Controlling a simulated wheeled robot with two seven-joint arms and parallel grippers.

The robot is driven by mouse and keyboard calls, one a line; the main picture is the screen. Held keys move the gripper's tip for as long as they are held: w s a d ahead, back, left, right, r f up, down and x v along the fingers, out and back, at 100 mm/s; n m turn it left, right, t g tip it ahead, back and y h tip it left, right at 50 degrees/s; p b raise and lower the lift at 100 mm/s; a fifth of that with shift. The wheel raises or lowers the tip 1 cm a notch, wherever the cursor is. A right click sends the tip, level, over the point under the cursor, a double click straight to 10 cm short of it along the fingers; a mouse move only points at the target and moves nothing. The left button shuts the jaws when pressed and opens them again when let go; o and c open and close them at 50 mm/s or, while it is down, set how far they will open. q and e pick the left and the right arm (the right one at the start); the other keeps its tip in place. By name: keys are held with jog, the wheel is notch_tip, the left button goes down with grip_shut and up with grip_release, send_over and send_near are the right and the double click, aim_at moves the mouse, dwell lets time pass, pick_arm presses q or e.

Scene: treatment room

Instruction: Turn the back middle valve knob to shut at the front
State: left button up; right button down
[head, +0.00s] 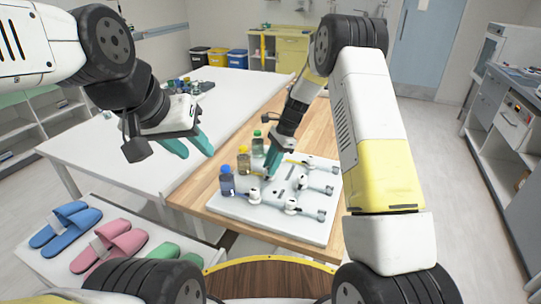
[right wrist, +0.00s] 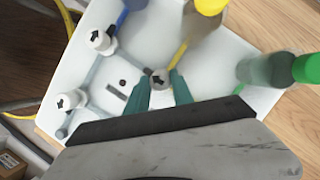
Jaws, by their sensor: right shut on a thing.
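A white valve board (head: 235,212) lies on the wooden table, with several white knobs bearing black arrows. My right gripper (head: 270,174) points down at its back middle knob. In the right wrist view that knob (right wrist: 159,79) sits between the teal fingertips, which are shut on it; its arrow points toward the upper left. In the head view the gripper hides this knob. Two other knobs show in the right wrist view, one by the blue tube (right wrist: 99,41) and one lower left (right wrist: 68,99). My left gripper (head: 198,154) is open and empty above the white table.
Bottles with a blue cap (head: 227,181), yellow cap (head: 243,158) and green cap (head: 257,142) stand along the board's left side. Slippers (head: 108,246) lie on a low white shelf at lower left. The white table (head: 120,135) is mostly clear near my left gripper.

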jog(key=n+g+h, duration=0.1)
jog(key=n, duration=0.3)
jog(key=shift+w+a+n, duration=0.1)
jog(key=shift+w+n, duration=0.05)
jog(key=shift+n, duration=0.25)
jog(key=n+g+h, duration=0.1)
jog(key=n, duration=0.3)
jog(key=shift+a+n, duration=0.1)
jog(key=shift+n, duration=0.2)
jog(key=n+h, duration=0.1)
jog(key=n, duration=0.1)
jog(key=n+h, duration=0.1)
jog(key=n, duration=0.1)
jog(key=shift+a+n+g, duration=0.1)
jog(key=shift+n+g, duration=0.2)
jog(key=shift+a+n+h, duration=0.1)
jog(key=shift+n+h, duration=0.7)
jog(key=shift+n, duration=1)
jog(key=c, duration=1.1)
grip_release()
